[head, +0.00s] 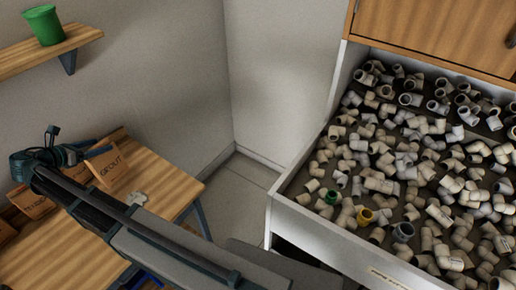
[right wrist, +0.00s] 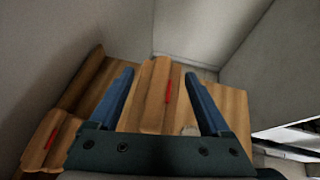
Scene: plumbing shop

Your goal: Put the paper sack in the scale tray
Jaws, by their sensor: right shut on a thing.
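My right gripper (head: 78,152) reaches over the wooden bench at the left of the head view. It is shut on a brown paper sack marked GROUT (head: 107,164). In the right wrist view the two blue fingers (right wrist: 160,98) stand on either side of this sack (right wrist: 153,90), which has a red mark. A second sack (head: 30,203) is to the left of the held one, and part of another (head: 5,233) shows at the left edge. I cannot make out a scale tray. My left gripper is not in view.
The wooden bench (head: 172,190) has a small pale object (head: 137,198) on it. A wall shelf (head: 60,52) above holds a green pot (head: 44,25). At the right, an open drawer (head: 300,212) is full of pipe fittings, under a wooden cabinet front (head: 440,35).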

